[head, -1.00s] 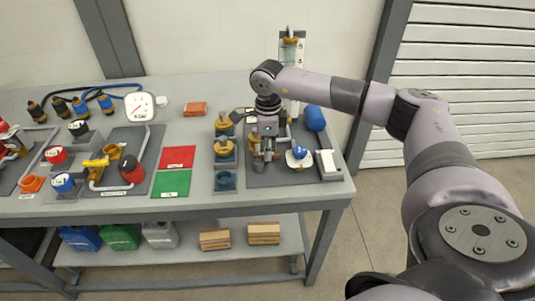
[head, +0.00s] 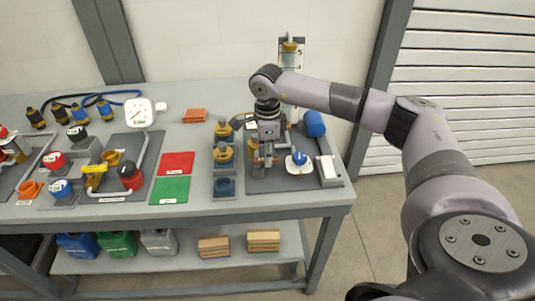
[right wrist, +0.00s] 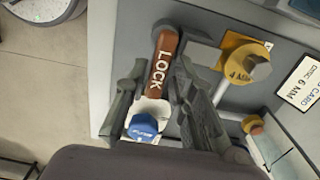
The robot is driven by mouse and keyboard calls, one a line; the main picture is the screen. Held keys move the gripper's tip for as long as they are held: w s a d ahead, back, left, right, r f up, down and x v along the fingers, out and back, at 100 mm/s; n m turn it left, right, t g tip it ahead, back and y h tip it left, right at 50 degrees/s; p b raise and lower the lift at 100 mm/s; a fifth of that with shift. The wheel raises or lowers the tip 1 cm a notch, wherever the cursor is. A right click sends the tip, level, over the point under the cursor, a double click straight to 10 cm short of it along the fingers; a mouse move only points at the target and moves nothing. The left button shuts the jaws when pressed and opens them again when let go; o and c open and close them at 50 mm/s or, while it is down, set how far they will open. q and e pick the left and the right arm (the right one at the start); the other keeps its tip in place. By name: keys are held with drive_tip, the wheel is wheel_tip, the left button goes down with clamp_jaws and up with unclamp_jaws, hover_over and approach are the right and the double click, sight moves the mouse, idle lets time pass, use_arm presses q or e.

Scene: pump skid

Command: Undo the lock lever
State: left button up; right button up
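The lock lever (right wrist: 160,68) is a brown-orange bar with white LOCK lettering in the right wrist view. It lies between the two fingers of my right gripper (right wrist: 158,95), one on each side. The fingers look spread around the lever, and I see no clear grip on it. In the head view my right gripper (head: 265,156) points down over the grey plate (head: 283,180) at the table's right end and hides the lever. My left gripper is not in view.
A blue knob (head: 299,157) on a white base stands right of my gripper; it also shows in the wrist view (right wrist: 144,126). Yellow-topped parts (head: 223,152) stand to the left. A blue cylinder (head: 315,124) is behind. The green mat (head: 170,190) is clear.

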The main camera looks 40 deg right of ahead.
drive_tip(key=shift+o, duration=1.1)
wheel_tip(320, 180, up, 12)
